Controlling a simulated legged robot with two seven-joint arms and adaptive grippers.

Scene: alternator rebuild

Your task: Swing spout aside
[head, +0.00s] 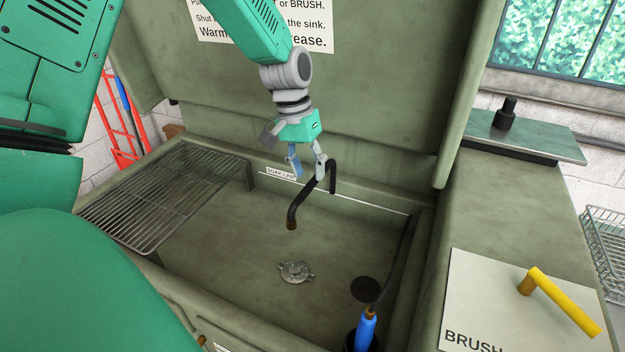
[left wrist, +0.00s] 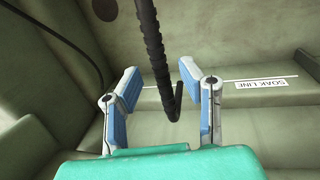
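The spout (head: 296,208) is a thin black bent tube at the back of the sink. It rises, bends and slopes down to a brown tip over the basin. My left gripper (head: 307,168) hangs from above at the spout's upper bend. Its two blue-padded fingers are apart. In the left wrist view the ribbed spout (left wrist: 154,55) runs through the gap between the fingertips of the left gripper (left wrist: 157,85), with space visible on the left side. Whether the right finger touches it I cannot tell. My right gripper is not in view.
A round metal part (head: 296,271) lies on the sink (head: 215,270) floor near the dark drain (head: 365,289). A wire rack (head: 165,195) covers the left side. A blue-handled brush (head: 364,331) stands at the front right. A yellow handle (head: 560,300) is on the right counter.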

